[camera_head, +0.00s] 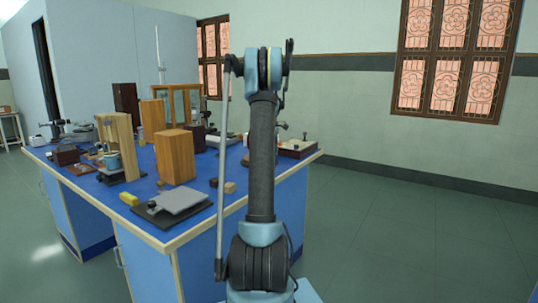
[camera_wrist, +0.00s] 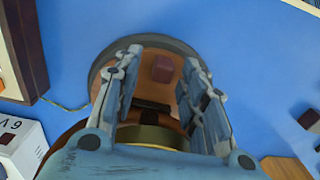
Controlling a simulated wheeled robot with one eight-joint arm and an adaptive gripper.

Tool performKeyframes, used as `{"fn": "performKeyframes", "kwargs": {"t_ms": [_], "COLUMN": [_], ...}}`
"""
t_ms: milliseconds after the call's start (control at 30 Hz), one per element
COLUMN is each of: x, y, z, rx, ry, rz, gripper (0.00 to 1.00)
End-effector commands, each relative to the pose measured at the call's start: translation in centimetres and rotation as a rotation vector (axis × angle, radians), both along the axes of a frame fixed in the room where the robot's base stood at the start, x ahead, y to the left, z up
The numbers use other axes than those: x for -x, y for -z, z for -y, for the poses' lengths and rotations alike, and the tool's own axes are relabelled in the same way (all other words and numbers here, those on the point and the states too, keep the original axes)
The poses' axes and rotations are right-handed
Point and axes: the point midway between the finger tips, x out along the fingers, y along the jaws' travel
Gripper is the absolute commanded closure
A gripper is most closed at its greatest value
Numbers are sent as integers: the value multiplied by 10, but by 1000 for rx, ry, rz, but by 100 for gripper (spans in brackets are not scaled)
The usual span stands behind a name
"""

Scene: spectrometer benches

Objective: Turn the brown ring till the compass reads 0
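In the wrist view, a round brown piece (camera_wrist: 148,88) with a dark grey outer rim (camera_wrist: 160,40) lies below my gripper (camera_wrist: 162,62). I take it for the brown ring, but I cannot be sure. A small dark red block (camera_wrist: 162,69) and a black bar (camera_wrist: 152,106) show on it between my fingers. My gripper is open, one finger over each side of the brown piece; whether they touch it I cannot tell. A brass-coloured band (camera_wrist: 150,137) shows near the palm, partly hidden. No compass dial or reading is visible. In the head view my arm hides the gripper.
In the wrist view, a white box marked 6 V (camera_wrist: 20,140) and a brown wooden piece (camera_wrist: 26,45) stand left, a dark red block (camera_wrist: 310,120) right. In the head view, wooden boxes (camera_head: 175,158) and instruments crowd the blue bench (camera_head: 150,195). The floor right is clear.

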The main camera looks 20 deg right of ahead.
Motion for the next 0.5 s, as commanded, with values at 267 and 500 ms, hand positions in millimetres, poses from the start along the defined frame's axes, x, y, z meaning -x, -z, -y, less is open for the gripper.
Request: {"fn": "performKeyframes", "kwargs": {"t_ms": [267, 500], "x": [1, 0], "y": [-11, -53], "z": [1, 1], "rx": [1, 1], "ry": [1, 1], "rz": [-1, -1], "gripper": [62, 62]}}
